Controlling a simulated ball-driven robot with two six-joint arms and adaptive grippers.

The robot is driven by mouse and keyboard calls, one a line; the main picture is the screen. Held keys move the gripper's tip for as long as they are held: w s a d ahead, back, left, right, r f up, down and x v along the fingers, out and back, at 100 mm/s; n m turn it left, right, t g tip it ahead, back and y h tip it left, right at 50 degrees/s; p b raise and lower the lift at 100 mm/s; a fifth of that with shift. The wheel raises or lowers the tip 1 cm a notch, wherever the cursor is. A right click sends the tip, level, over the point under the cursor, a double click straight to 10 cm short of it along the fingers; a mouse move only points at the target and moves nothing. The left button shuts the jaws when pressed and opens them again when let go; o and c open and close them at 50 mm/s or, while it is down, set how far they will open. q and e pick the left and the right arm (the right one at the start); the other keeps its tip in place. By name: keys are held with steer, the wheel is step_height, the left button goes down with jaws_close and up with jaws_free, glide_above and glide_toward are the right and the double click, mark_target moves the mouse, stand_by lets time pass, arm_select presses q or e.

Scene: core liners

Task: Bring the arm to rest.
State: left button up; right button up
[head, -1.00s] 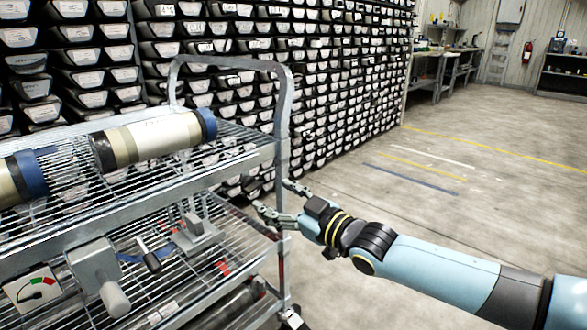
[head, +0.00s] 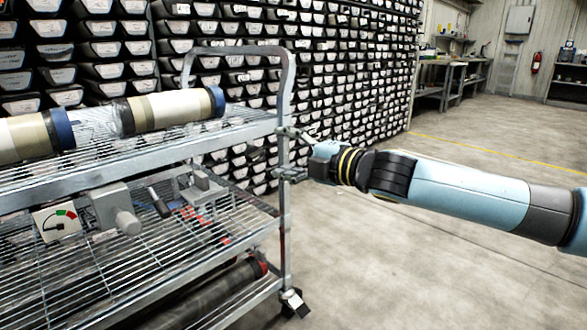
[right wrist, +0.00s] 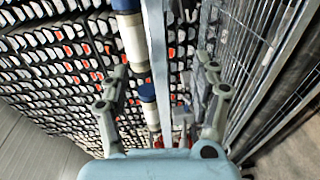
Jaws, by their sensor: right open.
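My right gripper (head: 280,153) is open and empty at the right end of the wire-shelf cart (head: 200,143). Its fingers are apart, one above the other in the head view, overlapping the cart's grey corner post (head: 285,225) just below the upper shelf. In the right wrist view the open fingers (right wrist: 163,75) frame the cart's pale upright (right wrist: 157,60); I cannot tell whether they touch it. My right arm (head: 460,195) stretches in from the right, nearly level. My left gripper is not in view.
Core liners, one with a blue cap (head: 180,109), lie on the upper shelf. The lower shelf holds a gauge (head: 57,221) and grey fittings (head: 114,209). A wall of core trays (head: 340,75) stands behind. The floor (head: 420,275) to the right is clear.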

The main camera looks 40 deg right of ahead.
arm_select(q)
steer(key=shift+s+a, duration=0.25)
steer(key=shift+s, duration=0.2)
arm_select(e)
steer(key=shift+s+d+r+n+h, duration=0.15)
steer(key=shift+s+n+h, duration=0.1)
steer(key=shift+n, duration=0.2)
steer(key=shift+s+r+n+h, duration=0.15)
steer(key=shift+n+h, duration=0.1)
steer(key=shift+n, duration=0.2)
